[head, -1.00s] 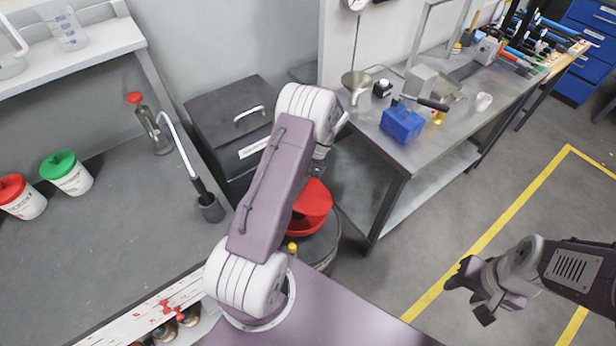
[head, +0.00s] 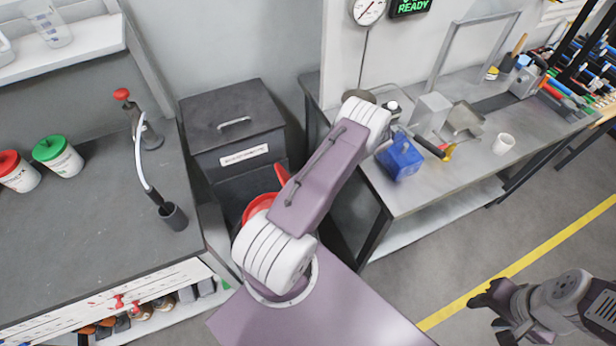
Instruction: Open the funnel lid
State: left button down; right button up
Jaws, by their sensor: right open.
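A red funnel (head: 258,206) sits low in the gap between the dark cabinet and the steel table, largely hidden behind my left arm. A red piece (head: 282,174) sticks up beside the arm, above it; I cannot tell whether this is its lid or how far the lid is open. My left arm crosses in front of the funnel and reaches up over the table's left end; its gripper is hidden behind the arm. My right gripper (head: 487,306) is open and empty over the floor at the lower right, far from the funnel.
A dark cabinet (head: 235,120) with a handle stands behind the funnel. The steel table (head: 450,188) holds a blue box (head: 400,158), a white cup (head: 503,144) and tools. A left bench (head: 90,235) carries a hose (head: 143,165) and lidded tubs. The floor at right is clear.

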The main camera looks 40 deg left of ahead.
pick_arm(q)
jog(key=shift+w+d+f, duration=0.1)
jog(key=shift+w, duration=0.05)
pick_arm(e)
jog(key=shift+w, duration=0.4)
pick_arm(q)
jog(key=c, duration=1.2)
grip_release()
jog(key=w+d+r+p, duration=0.3)
jog(key=w+d+r, duration=0.1)
jog(key=d+r, duration=0.7)
pick_arm(e)
notch_tip(320, 180, up, 3)
